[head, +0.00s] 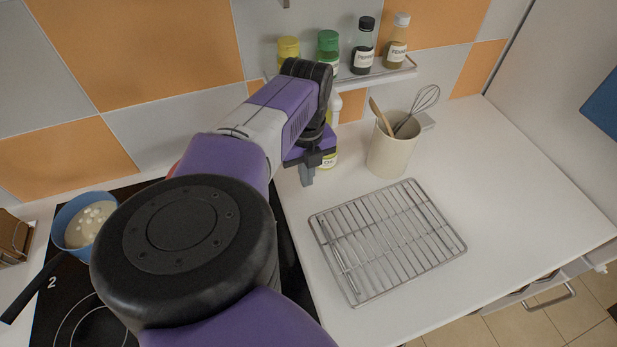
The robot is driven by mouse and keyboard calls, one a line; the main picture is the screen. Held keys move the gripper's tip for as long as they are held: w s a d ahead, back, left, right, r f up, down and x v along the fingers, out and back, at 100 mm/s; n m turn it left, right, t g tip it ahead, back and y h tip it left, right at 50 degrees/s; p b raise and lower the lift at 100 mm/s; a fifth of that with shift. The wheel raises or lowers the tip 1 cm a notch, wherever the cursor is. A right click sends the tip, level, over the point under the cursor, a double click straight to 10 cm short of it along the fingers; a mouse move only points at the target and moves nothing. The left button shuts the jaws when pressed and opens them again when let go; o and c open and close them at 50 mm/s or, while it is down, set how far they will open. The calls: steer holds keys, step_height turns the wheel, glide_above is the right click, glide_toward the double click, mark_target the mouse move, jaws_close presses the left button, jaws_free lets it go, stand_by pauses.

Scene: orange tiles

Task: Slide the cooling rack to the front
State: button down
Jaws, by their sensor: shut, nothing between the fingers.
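The cooling rack (388,240) is a silver wire grid lying flat on the white counter, right of the stove. A thin metal utensil (341,258) appears to lie on or under its left part; I cannot tell which. My gripper (307,178) points down and is shut, with nothing between its fingers. It is behind and to the left of the rack, apart from it, near the counter's left part by the stove. My arm hides much of the stove and part of the back wall.
A cream utensil crock (392,146) with a whisk and wooden spoon stands behind the rack. A bottle (330,158) stands close behind my gripper. A wall shelf (375,74) holds bottles. A blue pan (82,222) sits on the stove (62,285). The counter right of the rack is clear.

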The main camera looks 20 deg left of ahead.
mark_target(313, 212)
step_height(313, 212, down, 7)
steer(key=b, duration=0.4)
steer(key=shift+r+b, duration=0.15)
steer(key=shift+b, duration=0.25)
steer(key=shift+s+d+r+p, duration=0.25)
steer(key=shift+s+d+p, duration=0.45)
steer(key=shift+p, duration=0.4)
steer(key=shift+s+d+f+p, duration=0.2)
steer(key=shift+s+d+p, duration=0.45)
steer(key=shift+s, duration=0.2)
